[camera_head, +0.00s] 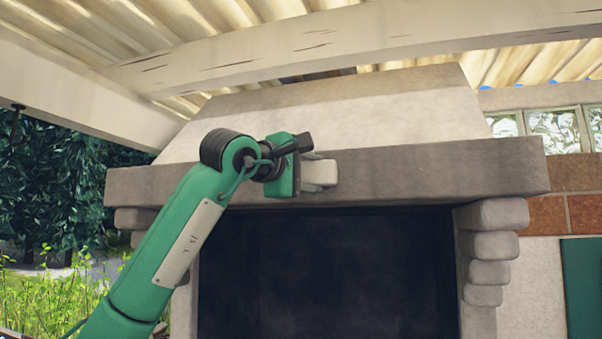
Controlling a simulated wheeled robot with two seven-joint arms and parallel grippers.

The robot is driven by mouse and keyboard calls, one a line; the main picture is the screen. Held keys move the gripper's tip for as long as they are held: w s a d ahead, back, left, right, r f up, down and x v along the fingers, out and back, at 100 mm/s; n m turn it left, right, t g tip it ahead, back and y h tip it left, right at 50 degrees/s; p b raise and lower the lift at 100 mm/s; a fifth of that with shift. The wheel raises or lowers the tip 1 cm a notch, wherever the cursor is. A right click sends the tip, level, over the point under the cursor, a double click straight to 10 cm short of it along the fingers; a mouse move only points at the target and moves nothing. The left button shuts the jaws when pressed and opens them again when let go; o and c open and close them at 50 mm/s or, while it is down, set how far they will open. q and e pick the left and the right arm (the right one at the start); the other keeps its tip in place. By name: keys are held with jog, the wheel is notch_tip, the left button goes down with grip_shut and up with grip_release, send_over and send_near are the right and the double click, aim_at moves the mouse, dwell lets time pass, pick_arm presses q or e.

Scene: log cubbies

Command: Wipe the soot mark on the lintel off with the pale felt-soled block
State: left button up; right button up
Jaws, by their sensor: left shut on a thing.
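My left gripper (307,167) is shut on the pale block (322,173) at the middle of the view. The block lies in front of the grey stone lintel (430,172), at mid-height of its front face. I cannot tell whether the block's sole touches the stone. The block's felt sole is not visible. I cannot pick out a distinct soot mark on the lintel; the face is unevenly grey, and part of it is hidden behind my left arm and gripper. My right gripper is not in view.
Below the lintel is the dark fireplace opening (330,275), with stepped stone supports (490,245) at the right. The pale hood (370,115) slopes up above. A roof beam (300,45) crosses overhead. The lintel front to the right of the block is free.

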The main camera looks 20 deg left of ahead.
pick_arm(q)
jog(key=shift+w+r, duration=0.1)
jog(key=shift+w, duration=0.05)
jog(key=a+p, duration=0.1)
jog(key=a, duration=0.3)
jog(key=shift+w+a, duration=0.1)
dwell(0.3)
jog(key=shift+s+a+b, duration=0.1)
jog(key=shift+s+b, duration=0.9)
jog(key=shift+s, duration=1.85)
jog(key=shift+s, duration=0.1)
